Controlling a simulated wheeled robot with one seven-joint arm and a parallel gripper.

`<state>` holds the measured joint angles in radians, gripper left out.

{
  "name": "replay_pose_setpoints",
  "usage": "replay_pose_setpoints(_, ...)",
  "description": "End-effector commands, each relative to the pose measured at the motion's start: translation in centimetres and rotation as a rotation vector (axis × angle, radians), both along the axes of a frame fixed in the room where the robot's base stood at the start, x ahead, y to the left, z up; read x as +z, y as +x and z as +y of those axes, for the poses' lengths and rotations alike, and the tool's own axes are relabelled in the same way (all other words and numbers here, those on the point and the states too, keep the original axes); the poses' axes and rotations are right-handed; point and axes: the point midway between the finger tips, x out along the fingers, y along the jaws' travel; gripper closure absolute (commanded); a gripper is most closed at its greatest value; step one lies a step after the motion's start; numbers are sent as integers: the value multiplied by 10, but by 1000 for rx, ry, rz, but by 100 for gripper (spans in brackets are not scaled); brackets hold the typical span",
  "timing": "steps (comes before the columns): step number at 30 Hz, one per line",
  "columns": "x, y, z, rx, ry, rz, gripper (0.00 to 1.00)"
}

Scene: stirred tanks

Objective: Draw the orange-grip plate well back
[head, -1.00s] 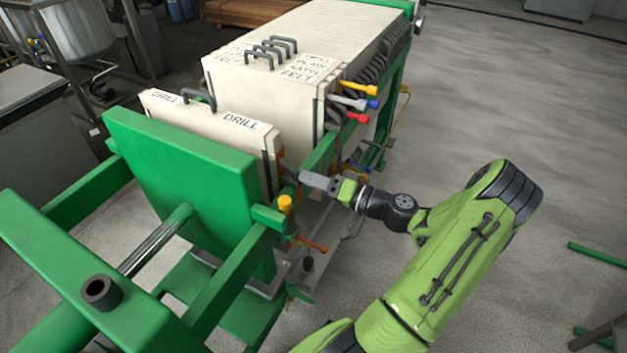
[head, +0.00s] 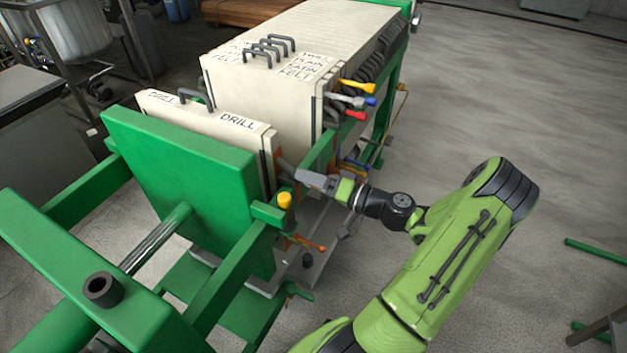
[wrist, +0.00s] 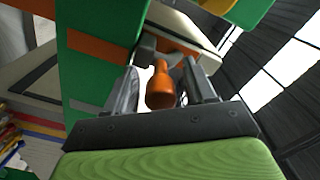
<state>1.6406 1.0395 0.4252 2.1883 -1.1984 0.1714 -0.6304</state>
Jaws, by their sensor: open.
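The cream plate marked DRILL (head: 205,122) stands upright between the green end plate (head: 180,175) and the cream plate stack, with a gap to the stack. In the wrist view an orange grip (wrist: 160,88) points toward the camera between my two fingers. It appears to be on the DRILL plate's near side, but its root is partly hidden. My gripper (wrist: 163,68) is open around the grip, one finger on each side, and I cannot tell whether either touches it. In the head view my gripper (head: 303,176) is at the DRILL plate's right edge, hiding the grip.
The cream stack (head: 265,100) stands behind, with yellow, blue and red grips (head: 355,100) on its right side. The floor to the right is mostly open.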

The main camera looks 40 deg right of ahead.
Motion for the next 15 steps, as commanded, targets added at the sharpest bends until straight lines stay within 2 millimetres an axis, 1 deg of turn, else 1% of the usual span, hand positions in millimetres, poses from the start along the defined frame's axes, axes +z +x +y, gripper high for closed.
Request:
replay_pose_setpoints(2, 0, -4, -2, -3, 0, 1, 45)
replay_pose_setpoints(5, 1, -19, -9, -6, 0, 1, 45)
replay_pose_setpoints(15, 2, -109, -40, -6, 0, 1, 45)
